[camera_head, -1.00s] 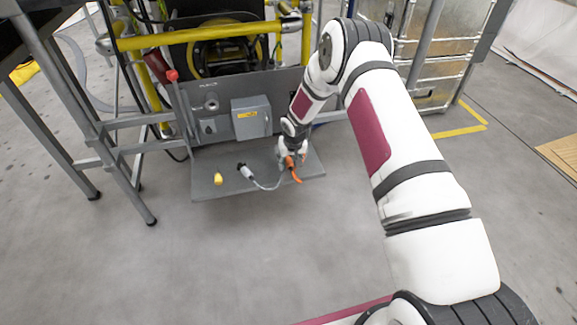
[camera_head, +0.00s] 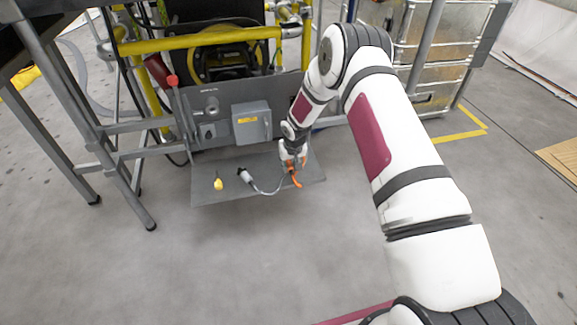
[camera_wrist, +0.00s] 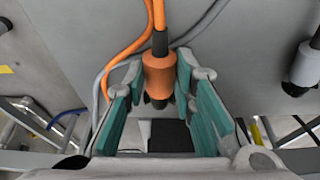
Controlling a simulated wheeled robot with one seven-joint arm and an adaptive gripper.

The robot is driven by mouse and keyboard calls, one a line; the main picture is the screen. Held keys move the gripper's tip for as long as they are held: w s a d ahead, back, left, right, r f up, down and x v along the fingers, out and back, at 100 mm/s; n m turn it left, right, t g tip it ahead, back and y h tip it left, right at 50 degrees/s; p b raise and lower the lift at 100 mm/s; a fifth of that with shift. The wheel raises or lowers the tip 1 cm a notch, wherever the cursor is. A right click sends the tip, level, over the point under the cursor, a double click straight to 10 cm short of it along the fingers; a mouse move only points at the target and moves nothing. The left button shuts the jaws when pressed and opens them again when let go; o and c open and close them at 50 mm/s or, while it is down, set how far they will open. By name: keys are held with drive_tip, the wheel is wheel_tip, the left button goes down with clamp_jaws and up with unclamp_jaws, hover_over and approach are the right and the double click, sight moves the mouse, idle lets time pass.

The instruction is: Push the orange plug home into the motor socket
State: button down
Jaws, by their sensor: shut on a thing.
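The orange plug (camera_wrist: 158,75) sits between the teal finger pads of my gripper (camera_wrist: 160,105) in the wrist view, and my gripper is shut on it. Its orange cable runs up out of the picture and its dark end points down. In the head view my gripper (camera_head: 293,158) is low over the right part of the grey shelf, with the orange plug (camera_head: 294,178) partly hidden by the fingers. A round grey fitting (camera_head: 211,104) under a small label on the upright panel looks like the motor socket. It is left of my gripper and apart from the plug.
A white-grey plug (camera_head: 245,175) on a grey cable lies on the shelf (camera_head: 225,196), with a small yellow thing (camera_head: 218,184) to its left. A grey box (camera_head: 252,122) projects from the panel.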

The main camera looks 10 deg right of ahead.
sight(289, 162)
drive_tip(key=shift+r+p, duration=0.9)
drive_tip(key=shift+r, duration=0.95)
